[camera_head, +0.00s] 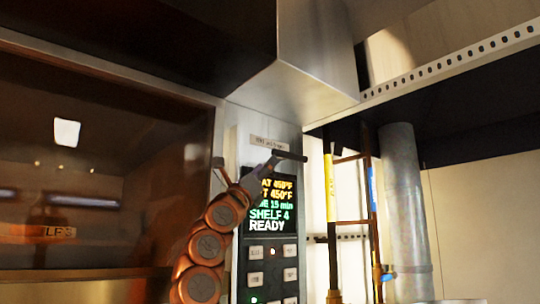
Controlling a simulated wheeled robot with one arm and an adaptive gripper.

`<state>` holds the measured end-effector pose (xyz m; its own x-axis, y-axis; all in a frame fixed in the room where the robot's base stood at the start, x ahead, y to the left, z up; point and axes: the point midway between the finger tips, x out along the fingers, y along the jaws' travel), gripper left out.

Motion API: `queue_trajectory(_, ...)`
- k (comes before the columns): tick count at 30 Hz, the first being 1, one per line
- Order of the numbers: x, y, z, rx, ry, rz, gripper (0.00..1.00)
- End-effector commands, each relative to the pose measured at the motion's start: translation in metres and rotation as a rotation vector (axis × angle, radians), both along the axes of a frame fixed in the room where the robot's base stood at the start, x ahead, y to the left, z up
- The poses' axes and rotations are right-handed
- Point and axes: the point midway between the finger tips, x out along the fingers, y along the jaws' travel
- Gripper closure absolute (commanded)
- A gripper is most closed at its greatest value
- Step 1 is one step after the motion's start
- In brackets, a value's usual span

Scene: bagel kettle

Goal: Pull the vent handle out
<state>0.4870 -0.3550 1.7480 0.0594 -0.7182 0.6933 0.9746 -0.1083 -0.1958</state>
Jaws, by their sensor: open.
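The vent handle (291,156) appears to be the short dark bar sticking out near the top of the oven's control panel, just below a small label plate (270,142). My gripper (247,164) is at the end of my orange arm, in front of the panel. Its fingers are spread, one toward the left and one reaching right toward the bar. The right finger overlaps the bar's left end in the picture; I cannot tell whether they touch. My gripper holds nothing that I can see.
A lit display (270,205) and several buttons sit below the handle, partly behind my arm. The glass oven door (85,160) is on the left. A metal hood (315,55) overhangs above.

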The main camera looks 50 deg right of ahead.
Motion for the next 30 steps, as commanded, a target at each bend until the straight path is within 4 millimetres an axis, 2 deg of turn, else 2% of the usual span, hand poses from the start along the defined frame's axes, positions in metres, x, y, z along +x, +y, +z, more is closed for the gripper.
queue_trajectory(15, 0.002, -0.040, 0.043, 0.001, 0.002, -0.004, 0.53)
queue_trajectory(21, 0.004, -0.049, 0.050, 0.001, 0.001, -0.002, 0.53)
queue_trajectory(30, 0.004, -0.053, 0.052, 0.000, 0.000, 0.000, 0.53)
